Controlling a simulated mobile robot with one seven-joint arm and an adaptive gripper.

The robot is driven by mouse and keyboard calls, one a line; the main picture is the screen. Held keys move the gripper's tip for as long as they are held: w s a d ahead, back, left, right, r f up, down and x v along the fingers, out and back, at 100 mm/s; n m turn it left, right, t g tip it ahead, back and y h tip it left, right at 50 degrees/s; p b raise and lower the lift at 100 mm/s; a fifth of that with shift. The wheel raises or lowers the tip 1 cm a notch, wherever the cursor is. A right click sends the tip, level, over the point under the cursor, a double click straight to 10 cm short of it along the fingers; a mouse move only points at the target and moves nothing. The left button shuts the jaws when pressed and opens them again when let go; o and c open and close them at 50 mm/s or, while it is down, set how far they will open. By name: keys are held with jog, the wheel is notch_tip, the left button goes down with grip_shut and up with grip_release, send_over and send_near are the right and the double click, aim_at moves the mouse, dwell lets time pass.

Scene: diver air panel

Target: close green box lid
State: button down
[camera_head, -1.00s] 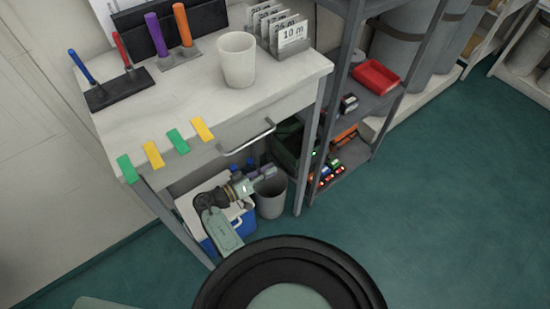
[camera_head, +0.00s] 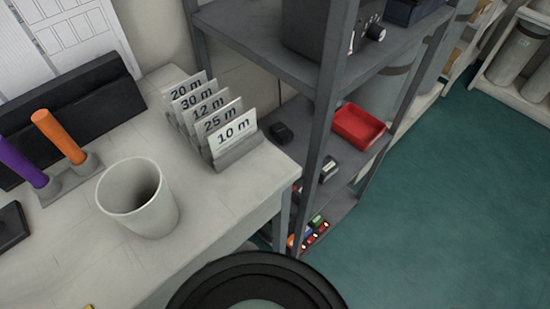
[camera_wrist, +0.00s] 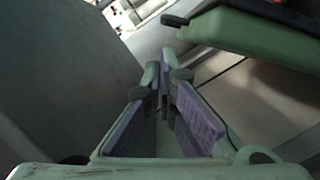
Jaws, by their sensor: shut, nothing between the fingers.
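In the wrist view, my gripper (camera_wrist: 167,65) is shut and empty, its fingertips together and its purple pads in view. A green, box-like thing with dark edging, which looks like the green box (camera_wrist: 250,38), is at the upper right of the wrist view. It lies to the right of my fingertips, and they appear apart from it. Only part of it shows, and I cannot make out how far its lid is open. In the head view the box is not clearly seen, with the bench and shelf post covering that area. My gripper is not in the head view.
The white bench (camera_head: 215,205) carries a cup (camera_head: 140,198) and a rack of depth cards (camera_head: 215,120). The metal shelf (camera_head: 335,120) beside it holds a red tray (camera_head: 358,126) and small lit items (camera_head: 315,232). Green floor (camera_head: 440,210) on the right is clear.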

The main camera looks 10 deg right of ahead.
jog(key=shift+w+d, duration=0.3)
jog(key=shift+d, duration=0.25)
jog(key=p+x, duration=0.1)
jog(key=x, duration=0.8)
jog(key=shift+p, duration=0.4)
